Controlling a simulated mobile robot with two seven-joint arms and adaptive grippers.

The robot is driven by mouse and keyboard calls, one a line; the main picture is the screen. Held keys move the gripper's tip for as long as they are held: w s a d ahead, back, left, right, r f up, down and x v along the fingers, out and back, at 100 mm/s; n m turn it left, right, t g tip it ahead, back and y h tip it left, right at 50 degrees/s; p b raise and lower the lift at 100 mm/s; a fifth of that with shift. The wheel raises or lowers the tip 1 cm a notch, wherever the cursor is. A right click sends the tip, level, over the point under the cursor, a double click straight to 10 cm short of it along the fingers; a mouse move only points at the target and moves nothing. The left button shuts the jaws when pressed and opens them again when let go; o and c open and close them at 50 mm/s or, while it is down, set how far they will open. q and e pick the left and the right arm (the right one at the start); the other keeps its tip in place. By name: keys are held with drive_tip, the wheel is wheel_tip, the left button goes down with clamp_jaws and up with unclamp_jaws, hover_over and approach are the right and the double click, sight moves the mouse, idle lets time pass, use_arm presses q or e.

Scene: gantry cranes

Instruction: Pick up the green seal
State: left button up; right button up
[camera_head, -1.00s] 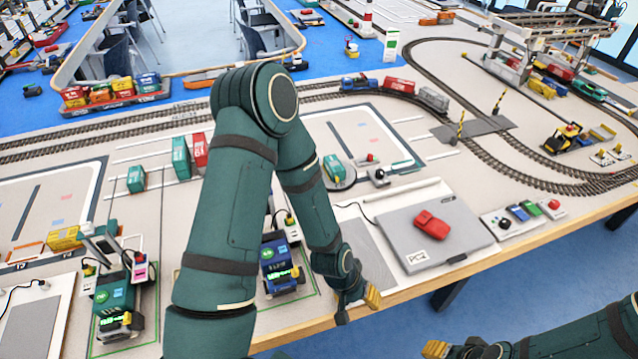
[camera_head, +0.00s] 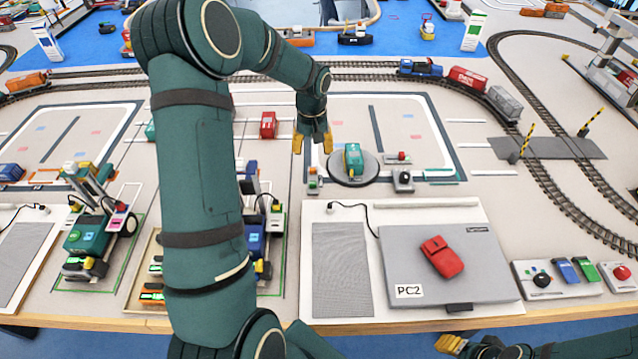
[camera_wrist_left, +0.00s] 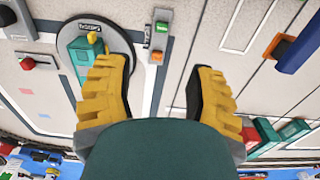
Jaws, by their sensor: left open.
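A small green block, which I take for the green seal (camera_head: 313,184), sits beside an orange block on a small light stand, left of the round turntable. It also shows in the left wrist view (camera_wrist_left: 161,27), beyond the orange block (camera_wrist_left: 157,57). My left gripper (camera_head: 313,143) is open and empty, its yellow fingers pointing down just behind the stand in the head view. In the left wrist view the fingers (camera_wrist_left: 160,75) are spread wide, with the stand ahead of the gap. My right gripper (camera_head: 490,348) shows only partly at the bottom edge; its opening is unclear.
The turntable (camera_head: 350,181) carries a teal container (camera_head: 353,160) close to the stand. A red-button box (camera_head: 402,178) stands to its right. A closed laptop (camera_head: 480,282) with a red car (camera_head: 441,256) lies in front. My left arm hides part of the vehicles at left.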

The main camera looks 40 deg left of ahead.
use_arm(q)
drive_tip(key=b, duration=0.2)
hover_over(313, 183)
wheel_tip(313, 183, down, 8)
drive_tip(key=shift+a+f, duration=0.15)
drive_tip(key=shift+f, duration=0.1)
wheel_tip(313, 183, down, 5)
drive_tip(key=shift+f+b, duration=0.1)
drive_tip(key=shift+b, duration=0.5)
drive_tip(key=c, duration=0.9)
